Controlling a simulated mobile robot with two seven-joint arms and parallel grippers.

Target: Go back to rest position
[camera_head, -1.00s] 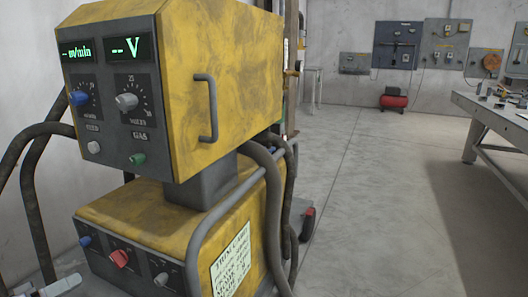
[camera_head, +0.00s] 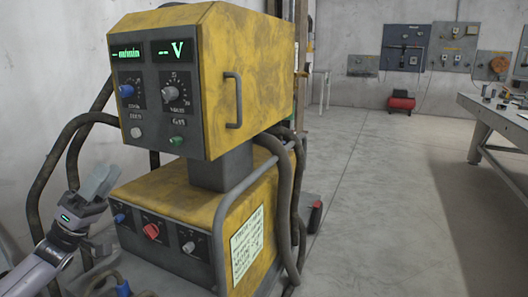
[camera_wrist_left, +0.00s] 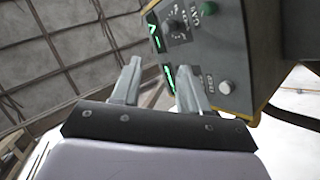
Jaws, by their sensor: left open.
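My left gripper (camera_head: 99,183) shows at the lower left in the head view, in front of and to the left of the yellow welding machine (camera_head: 245,75). In the left wrist view my left gripper (camera_wrist_left: 160,85) has its two fingers apart with nothing between them. The machine's control panel (camera_wrist_left: 205,50) shows beyond the fingers there, apart from them as far as I can tell. In the head view the panel has lit green displays, a blue knob (camera_head: 126,91), a grey knob (camera_head: 171,94) and a green button (camera_head: 177,140). My right gripper is not in view.
The machine's lower yellow unit (camera_head: 185,197) carries a red knob (camera_head: 151,231). Thick dark hoses (camera_head: 45,180) loop at its left, close to my left arm. A workbench (camera_head: 485,112) stands at the right. The floor (camera_head: 375,200) between machine and bench is clear.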

